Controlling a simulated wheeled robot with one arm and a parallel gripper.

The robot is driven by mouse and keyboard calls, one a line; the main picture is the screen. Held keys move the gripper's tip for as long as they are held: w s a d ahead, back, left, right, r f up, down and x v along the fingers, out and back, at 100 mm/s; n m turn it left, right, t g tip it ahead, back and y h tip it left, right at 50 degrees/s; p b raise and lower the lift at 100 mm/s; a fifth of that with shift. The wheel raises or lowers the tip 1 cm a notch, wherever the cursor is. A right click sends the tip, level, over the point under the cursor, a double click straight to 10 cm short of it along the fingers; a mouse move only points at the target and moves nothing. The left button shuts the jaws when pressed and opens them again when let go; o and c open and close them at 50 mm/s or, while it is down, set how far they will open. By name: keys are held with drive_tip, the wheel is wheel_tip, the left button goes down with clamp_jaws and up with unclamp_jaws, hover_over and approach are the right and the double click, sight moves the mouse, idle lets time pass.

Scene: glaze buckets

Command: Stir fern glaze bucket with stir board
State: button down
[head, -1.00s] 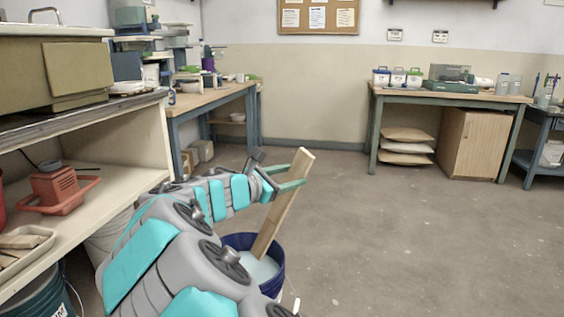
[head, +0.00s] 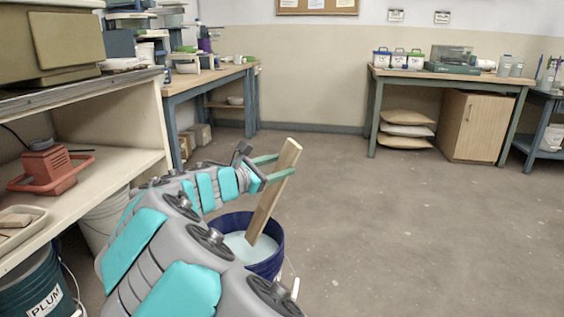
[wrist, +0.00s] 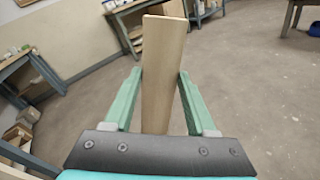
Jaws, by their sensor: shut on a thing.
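The stir board (head: 273,190) is a long flat wooden board, tilted with its top to the right. My gripper (head: 275,166) is shut on its upper part; in the wrist view the two green fingers (wrist: 158,100) press on both sides of the board (wrist: 163,65). The board's lower end is in the pale liquid of a dark blue bucket (head: 273,262) on the floor, and its tip is hidden in the liquid. My arm covers the left part of this bucket. No name can be read on it, so I cannot tell if it is the fern bucket.
A teal bucket labelled PLUM (head: 40,290) stands at lower left under a shelf unit (head: 110,125). A white bucket (head: 103,220) is behind it. A table (head: 215,85) stands at back left, another (head: 450,75) at back right. The floor to the right is clear.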

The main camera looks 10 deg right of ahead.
sight(262, 212)
drive_tip(key=shift+w+a+f+b, duration=0.4)
drive_tip(key=shift+w+a+f, duration=0.45)
drive_tip(key=shift+f, duration=2)
drive_tip(key=shift+w+a+f+b, duration=0.35)
drive_tip(key=shift+w+a+f, duration=0.5)
drive_tip(key=shift+f, duration=1.95)
drive_tip(key=shift+w+a+f+b, duration=0.5)
drive_tip(key=shift+a+f, duration=0.6)
drive_tip(key=shift+f, duration=1.75)
drive_tip(key=shift+w, duration=0.1)
